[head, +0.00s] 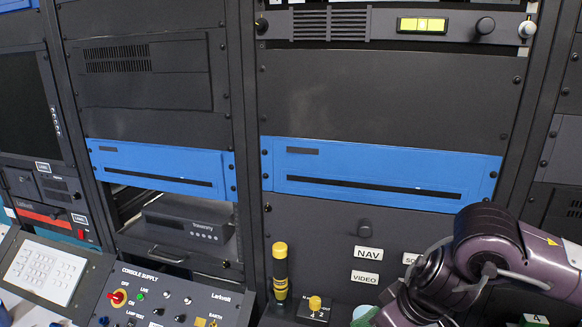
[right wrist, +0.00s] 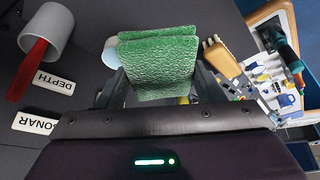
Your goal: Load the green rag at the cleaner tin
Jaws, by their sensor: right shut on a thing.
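The green rag (right wrist: 158,62) is a folded, textured cloth between the fingers of my right gripper (right wrist: 155,88), which is shut on it. A pale rounded thing (right wrist: 111,54) shows partly behind the rag's left edge; it may be the cleaner tin, but the rag hides most of it. I cannot tell whether rag and pale thing touch. In the head view, a pale top (head: 362,313) shows at the bottom edge beside my right arm, with a bit of green next to it. My left gripper is not in view.
A grey cup (right wrist: 47,32) with a red strip stands near the DEPTH label (right wrist: 54,82). A wooden-handled tool (right wrist: 222,62) is right of the rag. In the head view, a yellow-topped black handle (head: 280,272) stands upright before the rack, left of a yellow knob (head: 315,303).

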